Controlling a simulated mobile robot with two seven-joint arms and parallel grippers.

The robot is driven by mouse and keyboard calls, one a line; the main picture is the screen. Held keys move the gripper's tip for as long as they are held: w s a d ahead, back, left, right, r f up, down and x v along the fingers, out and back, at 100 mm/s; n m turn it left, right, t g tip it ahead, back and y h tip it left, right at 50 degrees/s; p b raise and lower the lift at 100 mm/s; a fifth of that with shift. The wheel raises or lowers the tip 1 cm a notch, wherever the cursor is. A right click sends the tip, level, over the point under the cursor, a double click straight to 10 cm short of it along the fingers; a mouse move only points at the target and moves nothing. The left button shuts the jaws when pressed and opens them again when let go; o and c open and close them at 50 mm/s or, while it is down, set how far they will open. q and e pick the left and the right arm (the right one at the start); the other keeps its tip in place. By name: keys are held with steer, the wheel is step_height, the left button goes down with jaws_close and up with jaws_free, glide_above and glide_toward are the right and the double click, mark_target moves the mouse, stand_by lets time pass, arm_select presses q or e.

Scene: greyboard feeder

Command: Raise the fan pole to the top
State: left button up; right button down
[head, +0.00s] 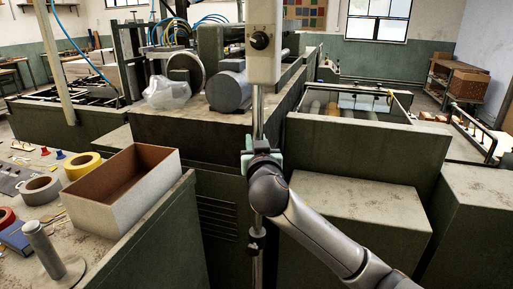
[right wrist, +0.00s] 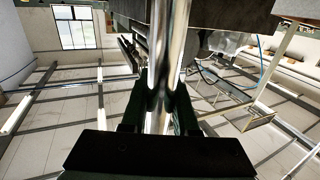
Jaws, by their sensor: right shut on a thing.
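The fan pole (head: 258,115) is a thin, shiny upright metal rod in the middle of the head view. A pale box-shaped head (head: 264,62) with a dark round knob (head: 260,41) sits on top of it, and its upper end runs out of the picture. A dark clamp knob (head: 256,232) is lower on the pole. My right gripper (head: 262,158) is shut around the pole below the box. In the right wrist view the shiny pole (right wrist: 167,60) runs between the two dark fingers of my right gripper (right wrist: 158,105). My left gripper is not in view.
A green machine (head: 330,160) with rollers stands behind the pole. A large grey roll (head: 228,91) and a plastic-wrapped bundle (head: 168,92) lie on it. At left, a worktable (head: 110,240) carries an open box (head: 125,205), tape rolls (head: 82,165) and a metal post (head: 42,245).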

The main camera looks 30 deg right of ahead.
mark_target(257, 115)
step_height(257, 115, up, 6)
steer(key=p, duration=0.3)
steer(key=shift+r, duration=0.55)
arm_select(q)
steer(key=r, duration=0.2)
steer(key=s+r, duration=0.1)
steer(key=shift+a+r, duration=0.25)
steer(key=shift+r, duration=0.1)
arm_select(e)
steer(key=shift+d, duration=0.1)
steer(key=c, duration=1.1)
jaws_free()
steer(key=o, duration=0.4)
steer(key=shift+f, duration=0.1)
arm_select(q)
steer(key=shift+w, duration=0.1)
arm_select(e)
steer(key=shift+o, duration=0.2)
steer(key=shift+f, duration=0.1)
